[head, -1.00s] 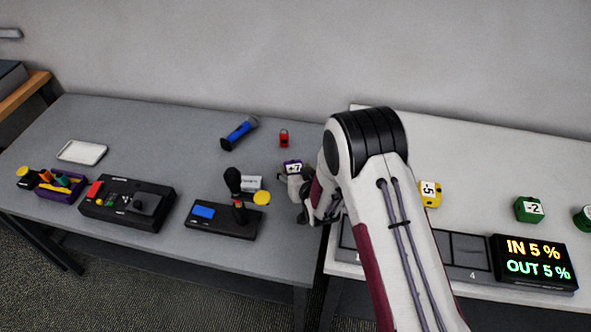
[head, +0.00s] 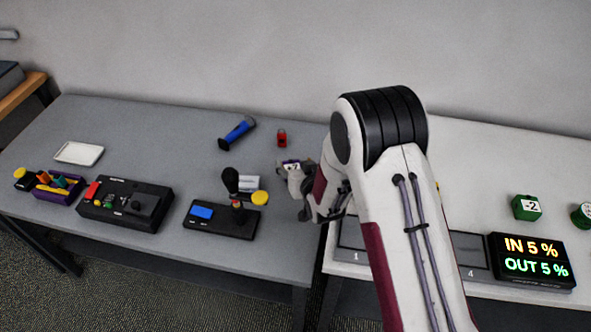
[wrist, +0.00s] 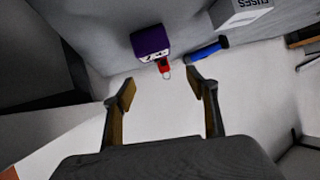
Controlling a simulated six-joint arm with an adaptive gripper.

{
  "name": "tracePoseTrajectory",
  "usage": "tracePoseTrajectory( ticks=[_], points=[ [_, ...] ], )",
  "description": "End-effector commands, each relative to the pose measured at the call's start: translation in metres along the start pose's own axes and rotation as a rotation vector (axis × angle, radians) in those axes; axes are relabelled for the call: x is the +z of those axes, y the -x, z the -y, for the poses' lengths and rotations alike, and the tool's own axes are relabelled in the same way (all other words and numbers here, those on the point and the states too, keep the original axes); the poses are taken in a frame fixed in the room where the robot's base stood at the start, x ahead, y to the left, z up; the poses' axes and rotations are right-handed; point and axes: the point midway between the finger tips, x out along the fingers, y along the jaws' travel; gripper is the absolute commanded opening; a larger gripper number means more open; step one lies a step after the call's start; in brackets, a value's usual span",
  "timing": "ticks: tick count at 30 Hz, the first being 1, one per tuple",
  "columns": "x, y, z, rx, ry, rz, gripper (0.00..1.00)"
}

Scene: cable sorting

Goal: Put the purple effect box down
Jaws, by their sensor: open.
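The purple effect box (head: 291,162), with a white number label, shows in the head view near the right end of the grey table, partly hidden behind my gripper (head: 300,180). In the wrist view the purple box (wrist: 150,40) is beyond the fingertips, apart from them. My gripper (wrist: 162,88) is open there, with nothing between its fingers.
A red padlock-like item (head: 282,138) and a blue flashlight (head: 238,132) lie behind the box.

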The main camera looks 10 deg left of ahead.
Motion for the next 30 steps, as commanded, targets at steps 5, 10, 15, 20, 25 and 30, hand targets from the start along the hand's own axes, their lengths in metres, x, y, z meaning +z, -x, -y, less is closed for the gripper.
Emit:
tracePoseTrajectory(
  ticks=[5,10,15,20,25,30],
  points=[
    [-0.017,0.009,0.002,0.000,0.000,-0.002,0.58],
    [-0.027,0.014,0.004,0.000,0.000,-0.002,0.58],
    [-0.031,0.016,0.004,0.000,0.000,0.000,0.58],
    [-0.031,0.017,0.004,0.000,0.000,0.001,0.58],
    [-0.031,0.016,0.004,0.000,0.000,0.001,0.58],
    [-0.031,0.016,0.004,0.000,0.000,0.000,0.58]
  ],
)
